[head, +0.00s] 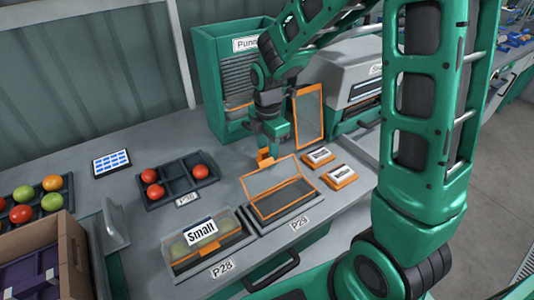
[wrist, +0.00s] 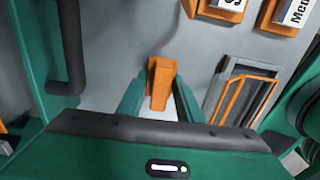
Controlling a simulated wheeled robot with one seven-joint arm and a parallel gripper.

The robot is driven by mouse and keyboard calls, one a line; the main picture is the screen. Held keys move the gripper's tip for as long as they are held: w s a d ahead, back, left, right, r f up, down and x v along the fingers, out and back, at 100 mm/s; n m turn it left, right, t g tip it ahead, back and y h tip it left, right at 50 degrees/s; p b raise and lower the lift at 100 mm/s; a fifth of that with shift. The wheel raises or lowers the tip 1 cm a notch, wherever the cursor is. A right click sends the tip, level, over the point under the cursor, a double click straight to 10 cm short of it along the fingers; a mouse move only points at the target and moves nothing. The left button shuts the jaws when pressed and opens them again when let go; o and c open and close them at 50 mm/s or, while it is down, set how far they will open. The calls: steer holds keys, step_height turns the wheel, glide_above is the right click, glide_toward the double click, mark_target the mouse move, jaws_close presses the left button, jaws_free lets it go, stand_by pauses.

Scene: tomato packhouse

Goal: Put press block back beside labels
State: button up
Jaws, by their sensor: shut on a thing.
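My gripper (head: 272,133) points down over the grey bench, behind the P29 station. It is shut on an orange press block (head: 265,158), which sticks out below the fingers. In the wrist view the press block (wrist: 162,84) sits between the two green fingertips (wrist: 158,100). I cannot tell whether it touches the bench. Two orange holders with white labels, the back one (head: 319,156) and the front one (head: 340,175), lie on the bench to the right of the block. They also show at the top right of the wrist view, one (wrist: 228,6) partly cut off.
The P29 tray (head: 262,222) has its orange-rimmed clear lid raised, close to the block. The P28 punnet (head: 208,250) is lidded and labelled Small. An orange-framed panel (head: 322,115) stands behind the labels. The P18 tray (head: 180,190) holds several tomatoes.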

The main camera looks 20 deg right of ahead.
steer(key=shift+f, duration=0.25)
steer(key=o, duration=1)
steer(key=c, duration=0.3)
steer(key=shift+r, duration=3.45)
